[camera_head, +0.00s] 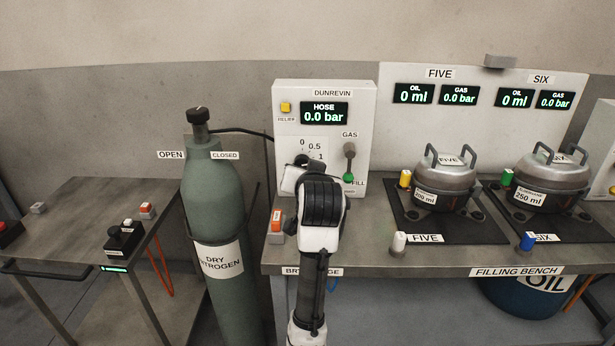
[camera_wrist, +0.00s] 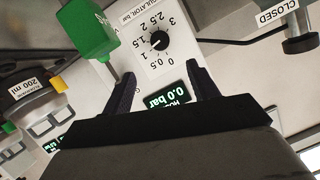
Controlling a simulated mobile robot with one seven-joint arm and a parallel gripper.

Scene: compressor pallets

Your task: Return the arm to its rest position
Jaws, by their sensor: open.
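My arm (camera_head: 322,205) is raised from the bottom middle of the head view and reaches over the bench towards the DUNREVIN panel (camera_head: 363,112). It hides the lower part of the regulator dial, and my fingertips are hard to make out there. In the wrist view, my gripper (camera_wrist: 160,84) is open and empty, its two black fingers apart in front of the panel. The regulator dial (camera_wrist: 160,40) with its black knob shows beyond the fingertips. The hose display (camera_wrist: 168,100) shows between the fingers and reads 0.0 bar. A green handle (camera_wrist: 90,35) is close beside one finger; contact cannot be told.
A green nitrogen cylinder (camera_head: 215,210) stands left of the bench, its black valve on top. Two compressors (camera_head: 446,178) (camera_head: 553,178) sit on black mats at right. An orange-and-white item (camera_head: 277,222) stands beside my arm. A side table (camera_head: 80,215) is at far left.

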